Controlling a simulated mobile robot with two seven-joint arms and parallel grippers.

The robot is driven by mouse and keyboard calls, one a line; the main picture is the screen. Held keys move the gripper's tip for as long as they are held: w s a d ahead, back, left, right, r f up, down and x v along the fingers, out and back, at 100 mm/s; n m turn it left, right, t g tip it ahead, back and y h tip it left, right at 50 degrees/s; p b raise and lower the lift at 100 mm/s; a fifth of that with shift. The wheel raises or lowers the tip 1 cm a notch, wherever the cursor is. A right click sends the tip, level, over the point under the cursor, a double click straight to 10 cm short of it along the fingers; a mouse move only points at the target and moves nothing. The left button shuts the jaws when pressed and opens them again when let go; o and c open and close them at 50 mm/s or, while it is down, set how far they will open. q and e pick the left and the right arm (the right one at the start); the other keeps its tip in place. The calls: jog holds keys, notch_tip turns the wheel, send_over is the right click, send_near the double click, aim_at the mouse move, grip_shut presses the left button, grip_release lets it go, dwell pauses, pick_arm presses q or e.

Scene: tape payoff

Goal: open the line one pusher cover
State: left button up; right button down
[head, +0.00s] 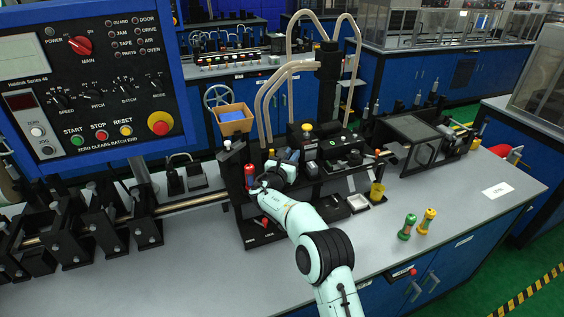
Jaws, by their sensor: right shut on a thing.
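My right arm reaches in from the bottom middle, and my right gripper (260,187) is at the left end of the black machine station on the bench. It is shut on a small part there, at the line one pusher cover. The fingers and the held part are small and mostly hidden by the wrist, so I cannot tell how far the cover stands open. A red cylinder (249,175) stands just beside the gripper. My left gripper is not in view.
A blue control panel (92,80) fills the upper left. A dark-windowed box (411,130) stands right of the station.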

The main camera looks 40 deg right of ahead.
dwell(0.3)
jog(key=c, duration=1)
grip_release()
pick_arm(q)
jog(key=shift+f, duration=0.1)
pick_arm(e)
jog(key=shift+a, duration=0.1)
jog(key=shift+s+a, duration=0.15)
jog(key=shift+a, duration=0.2)
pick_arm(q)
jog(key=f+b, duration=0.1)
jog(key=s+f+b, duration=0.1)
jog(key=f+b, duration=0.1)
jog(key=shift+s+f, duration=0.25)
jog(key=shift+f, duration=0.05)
pick_arm(e)
jog(key=v, duration=1.2)
jog(key=shift+s+a, duration=0.15)
jog(key=shift+s, duration=0.05)
jog(key=shift+r, duration=0.1)
